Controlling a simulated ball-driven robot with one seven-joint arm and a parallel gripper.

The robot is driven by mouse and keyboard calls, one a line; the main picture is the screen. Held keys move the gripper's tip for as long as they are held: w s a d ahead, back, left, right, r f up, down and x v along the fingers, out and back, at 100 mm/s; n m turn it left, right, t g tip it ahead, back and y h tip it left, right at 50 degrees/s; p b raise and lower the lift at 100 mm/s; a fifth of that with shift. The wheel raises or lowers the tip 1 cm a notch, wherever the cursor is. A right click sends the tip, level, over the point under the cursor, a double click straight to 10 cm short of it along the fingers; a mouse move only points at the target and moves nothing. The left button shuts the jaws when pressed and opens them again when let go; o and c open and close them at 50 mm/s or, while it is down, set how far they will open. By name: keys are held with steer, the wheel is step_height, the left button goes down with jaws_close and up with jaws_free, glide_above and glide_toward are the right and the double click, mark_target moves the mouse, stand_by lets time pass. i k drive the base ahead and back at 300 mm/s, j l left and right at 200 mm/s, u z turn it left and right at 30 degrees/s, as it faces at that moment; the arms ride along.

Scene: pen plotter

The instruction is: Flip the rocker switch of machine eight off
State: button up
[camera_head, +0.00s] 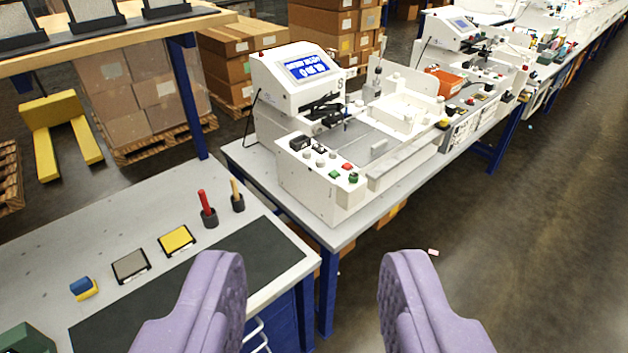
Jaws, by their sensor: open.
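A white pen plotter machine (318,190) stands on a grey bench, with a lit blue screen (313,68) on its raised head. A dark mark on the side of the head looks like an 8 or an S; I cannot tell which. Its near panel carries a black switch-like part (299,143), grey knobs, a red button (347,166) and a green button (333,174). Which part is the rocker switch, and its position, is too small to tell. My gripper (313,275) is open and empty, its purple fingers in the foreground, well short of the machine.
A nearer workbench (165,205) at left holds a dark mat (190,290), yellow and grey pads and two upright-handled tools. More machines (465,75) line the bench behind. Cardboard boxes (150,85) and a yellow pallet jack (62,125) stand at left. The right floor (540,230) is mostly clear.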

mark_target(318, 147)
steer(key=i+l, duration=0.2)
steer(key=i, duration=0.45)
steer(key=i+l+z, duration=0.1)
steer(key=i, duration=0.5)
steer(key=i+l, duration=0.25)
steer(key=i, duration=0.4)
steer(key=i+l+z, duration=0.15)
steer(key=i, duration=0.45)
